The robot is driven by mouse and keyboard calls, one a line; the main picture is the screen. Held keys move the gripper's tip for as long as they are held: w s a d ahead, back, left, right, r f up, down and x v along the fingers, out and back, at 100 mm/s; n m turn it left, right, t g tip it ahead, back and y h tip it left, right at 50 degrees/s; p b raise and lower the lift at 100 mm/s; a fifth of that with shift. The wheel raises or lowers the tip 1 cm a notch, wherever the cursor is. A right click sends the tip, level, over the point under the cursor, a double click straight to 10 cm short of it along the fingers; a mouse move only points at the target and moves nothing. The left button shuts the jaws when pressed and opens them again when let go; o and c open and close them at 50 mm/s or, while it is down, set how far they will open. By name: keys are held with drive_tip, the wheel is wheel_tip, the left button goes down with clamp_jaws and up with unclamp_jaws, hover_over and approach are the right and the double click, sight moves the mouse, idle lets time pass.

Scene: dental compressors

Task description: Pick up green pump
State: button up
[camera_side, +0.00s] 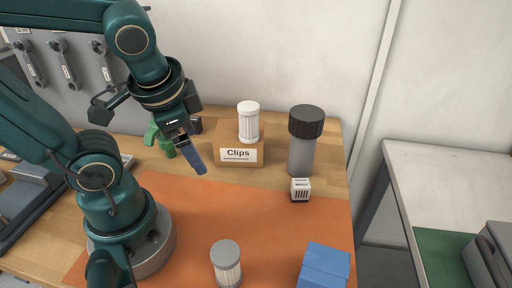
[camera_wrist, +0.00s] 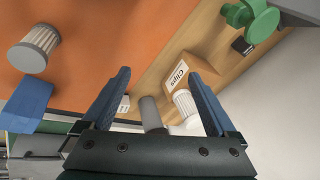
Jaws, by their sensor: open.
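The green pump (camera_side: 156,137) stands on the wooden table behind my gripper, left of the Clips box, partly hidden by the gripper in the side view. In the wrist view the green pump (camera_wrist: 254,20) is at the top right, outside the space between the fingers. My gripper (camera_side: 195,160) is above the table in front of the pump, tilted downward. Its blue fingers are spread apart in the wrist view (camera_wrist: 160,82), with nothing held between them.
A cardboard Clips box (camera_side: 226,157) carries a white ribbed cartridge (camera_side: 248,124). A grey canister with a black lid (camera_side: 305,122) and small white box (camera_side: 300,189) stand right. A grey-capped filter (camera_side: 227,264) and blue block (camera_side: 325,267) are at the front. The orange mat's middle (camera_side: 240,212) is clear.

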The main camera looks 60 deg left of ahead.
drive_tip(key=a+f+m+g+y, duration=0.3)
drive_tip(key=a+m+g+y, duration=0.3)
drive_tip(key=a, duration=0.4)
drive_tip(key=m+y, duration=0.4)
drive_tip(key=m, duration=0.2)
approach(163, 139)
drive_tip(key=shift+w+a+f, duration=0.1)
drive_tip(key=shift+w+a, duration=0.45)
drive_tip(key=shift+w, duration=0.2)
drive_tip(key=shift+s+f+m, duration=0.25)
drive_tip(key=shift+f+m, duration=0.15)
drive_tip(key=shift+f, duration=0.1)
drive_tip(key=x, duration=1.2)
drive_tip(key=shift+s+r, duration=0.1)
clamp_jaws()
